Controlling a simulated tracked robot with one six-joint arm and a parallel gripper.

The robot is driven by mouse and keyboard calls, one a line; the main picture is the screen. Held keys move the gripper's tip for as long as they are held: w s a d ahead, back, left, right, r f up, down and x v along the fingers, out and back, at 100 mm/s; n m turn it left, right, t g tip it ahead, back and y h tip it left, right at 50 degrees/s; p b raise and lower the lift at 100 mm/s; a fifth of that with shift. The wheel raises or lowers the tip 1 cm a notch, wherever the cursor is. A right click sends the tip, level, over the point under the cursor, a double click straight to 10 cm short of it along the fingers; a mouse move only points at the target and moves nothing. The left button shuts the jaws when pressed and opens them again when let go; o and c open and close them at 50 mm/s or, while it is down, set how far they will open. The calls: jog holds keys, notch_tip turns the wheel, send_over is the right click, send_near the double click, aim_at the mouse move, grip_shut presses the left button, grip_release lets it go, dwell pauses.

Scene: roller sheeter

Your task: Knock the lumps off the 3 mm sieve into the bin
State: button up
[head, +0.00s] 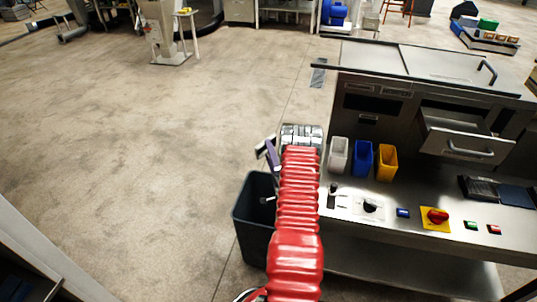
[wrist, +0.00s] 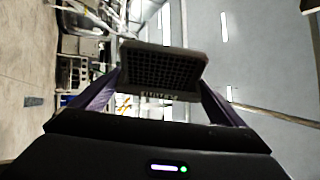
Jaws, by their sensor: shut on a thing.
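My gripper (wrist: 160,88) is shut on the 3 mm sieve (wrist: 163,66), a square dark mesh in a frame, held between the two purple fingers in the wrist view. The mesh face shows there, tilted, and no lumps can be made out on it. In the head view my gripper (head: 269,152) is above the far rim of the dark bin (head: 247,239), left of the bench. The sieve is small there and seen nearly edge-on. The bin stands on the floor, and my red arm hides its right side and part of its opening.
The steel bench (head: 420,195) stands to the right, with white (head: 338,155), blue (head: 361,159) and yellow (head: 387,162) containers near my arm. A drawer (head: 465,146) is pulled out. A row of switches (head: 437,216) lines the front. The floor to the left is clear.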

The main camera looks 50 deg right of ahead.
jog(key=w+a+r+n+t+y, duration=0.1)
jog(key=w+a+r+n+y, duration=0.2)
jog(key=w+a, duration=0.75)
jog(key=w+a+r+t+y, duration=0.25)
jog(key=w+a+r, duration=0.35)
jog(key=a, duration=0.7)
jog(key=w+a+r+n+y, duration=0.1)
jog(key=a+r+y, duration=0.1)
jog(key=a, duration=0.7)
jog(key=w+a+r+n+y, duration=0.1)
jog(key=w+a+r+y, duration=0.1)
jog(key=a, duration=0.7)
jog(key=w+a+r+n+y, duration=0.1)
jog(key=w+a+r+y, duration=0.1)
jog(key=a, duration=0.8)
jog(key=shift+y, duration=0.25)
